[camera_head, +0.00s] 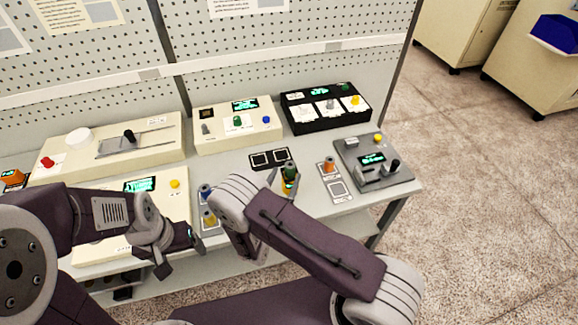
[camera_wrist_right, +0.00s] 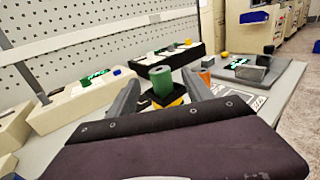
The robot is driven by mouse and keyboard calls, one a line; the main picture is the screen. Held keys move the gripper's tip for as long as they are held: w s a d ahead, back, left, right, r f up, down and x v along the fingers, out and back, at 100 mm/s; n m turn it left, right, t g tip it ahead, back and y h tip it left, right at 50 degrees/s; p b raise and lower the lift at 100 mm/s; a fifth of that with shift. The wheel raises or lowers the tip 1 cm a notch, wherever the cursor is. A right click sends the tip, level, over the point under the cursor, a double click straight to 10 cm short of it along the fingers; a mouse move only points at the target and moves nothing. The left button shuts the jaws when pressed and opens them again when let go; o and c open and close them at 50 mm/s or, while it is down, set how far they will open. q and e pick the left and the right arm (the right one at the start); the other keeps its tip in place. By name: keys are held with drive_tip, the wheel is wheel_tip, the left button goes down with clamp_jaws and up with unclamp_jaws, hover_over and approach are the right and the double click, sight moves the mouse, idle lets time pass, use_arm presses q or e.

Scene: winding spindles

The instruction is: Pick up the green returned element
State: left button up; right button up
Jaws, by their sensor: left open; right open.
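A green element (camera_head: 289,170), an upright cylinder, stands near the middle of the bench with a dark part and yellow just below it. In the right wrist view the green cylinder (camera_wrist_right: 162,82) rises between the two grey fingers of my right gripper (camera_wrist_right: 160,92). The fingers are apart, one on each side, with gaps to the cylinder. In the head view my right gripper (camera_head: 281,178) is partly hidden by its own arm. My left gripper (camera_head: 178,252) is open and empty near the bench's front left.
An orange element (camera_head: 329,165) stands on a pad to the right. Blue (camera_head: 205,190) and yellow (camera_head: 209,217) elements stand to the left. A cream panel (camera_head: 235,132) and a black box (camera_head: 325,113) stand behind. A grey device (camera_head: 375,172) is at the right end.

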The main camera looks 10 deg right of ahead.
sight(290, 165)
drive_tip(key=shift+w, duration=0.25)
drive_tip(key=p+x, duration=0.2)
drive_tip(key=x, duration=0.2)
drive_tip(key=shift+w+d, duration=0.15)
drive_tip(key=shift+d, duration=0.25)
drive_tip(key=shift+w, duration=0.25)
drive_tip(key=shift+a, duration=0.1)
drive_tip(key=c, duration=0.7)
drive_tip(key=shift+s, duration=0.1)
clamp_jaws()
drive_tip(key=shift+r, duration=0.4)
drive_tip(key=r, duration=0.2)
drive_tip(key=d+r+b, duration=0.1)
drive_tip(key=shift+s+r, duration=0.2)
drive_tip(key=shift+r, duration=0.15)
drive_tip(key=s+d+r+b, duration=0.1)
drive_tip(key=s+d+r, duration=0.4)
drive_tip(key=d, duration=0.4)
drive_tip(key=shift+s+d+r, duration=0.15)
drive_tip(key=shift+s+r, duration=0.05)
drive_tip(key=shift+r, duration=0.5)
